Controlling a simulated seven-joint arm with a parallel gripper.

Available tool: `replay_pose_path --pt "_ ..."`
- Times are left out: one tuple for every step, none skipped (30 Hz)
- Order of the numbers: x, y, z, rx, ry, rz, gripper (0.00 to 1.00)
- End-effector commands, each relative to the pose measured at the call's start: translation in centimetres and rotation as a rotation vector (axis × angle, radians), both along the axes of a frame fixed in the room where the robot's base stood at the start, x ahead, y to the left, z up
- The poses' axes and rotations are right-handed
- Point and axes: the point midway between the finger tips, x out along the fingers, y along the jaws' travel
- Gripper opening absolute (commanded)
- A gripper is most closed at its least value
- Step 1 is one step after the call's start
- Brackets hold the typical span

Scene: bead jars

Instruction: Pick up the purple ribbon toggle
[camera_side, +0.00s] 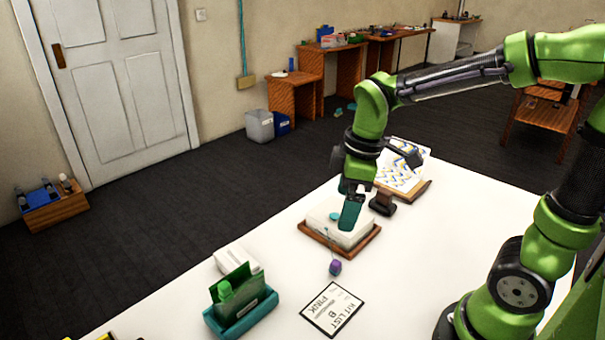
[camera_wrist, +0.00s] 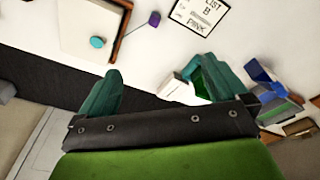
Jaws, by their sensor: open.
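The purple ribbon toggle (camera_side: 335,268) lies on the white table just in front of a wooden tray, with a thin cord running back from it towards the tray. In the wrist view the toggle (camera_wrist: 154,18) is near the top, beside the tray's edge. My gripper (camera_side: 350,208) is over the white block on the tray, behind the toggle and above it. In the wrist view my gripper (camera_wrist: 155,90) has its teal fingers wide apart with nothing between them. A teal disc (camera_wrist: 97,42) is on the white block, at the cord's other end.
The wooden tray (camera_side: 367,244) holds a white block. A "Kit list B pink" card (camera_side: 332,309) lies in front of the toggle. A teal holder (camera_side: 240,318) with green cards stands front left. A dark stand (camera_side: 382,202) and patterned board (camera_side: 400,180) are behind.

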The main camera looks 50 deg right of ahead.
Motion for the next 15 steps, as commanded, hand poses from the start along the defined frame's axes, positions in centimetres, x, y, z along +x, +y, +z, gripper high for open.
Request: replay_pose_path --pt "-0.7 0.1 0.6 0.037 -0.038 -0.142 1.0" --pt "-1.1 0.1 0.9 0.064 -0.058 -0.23 1.0" --pt "-1.6 0.2 1.3 0.104 -0.085 -0.348 1.0" --pt "-2.1 0.3 1.7 0.137 -0.106 -0.434 1.0" --pt "-2.5 0.3 2.0 0.174 -0.127 -0.521 1.0" --pt "-3.1 0.4 2.4 0.226 -0.153 -0.631 1.0" --pt "-3.6 0.4 2.8 0.266 -0.173 -0.71 1.0" --pt "-4.1 0.5 3.1 0.309 -0.192 -0.782 1.0" --pt "-4.7 0.5 3.5 0.359 -0.215 -0.858 1.0" --pt "-5.0 0.6 3.7 0.393 -0.229 -0.904 1.0" --pt "-5.4 0.6 4.0 0.418 -0.243 -0.932 1.0" --pt "-5.8 0.6 4.2 0.446 -0.26 -0.954 1.0" --pt "-6.0 0.6 4.5 0.461 -0.272 -0.959 1.0" --pt "-6.2 0.6 4.6 0.47 -0.283 -0.958 1.0" --pt "-6.5 0.6 4.9 0.479 -0.294 -0.957 0.98"
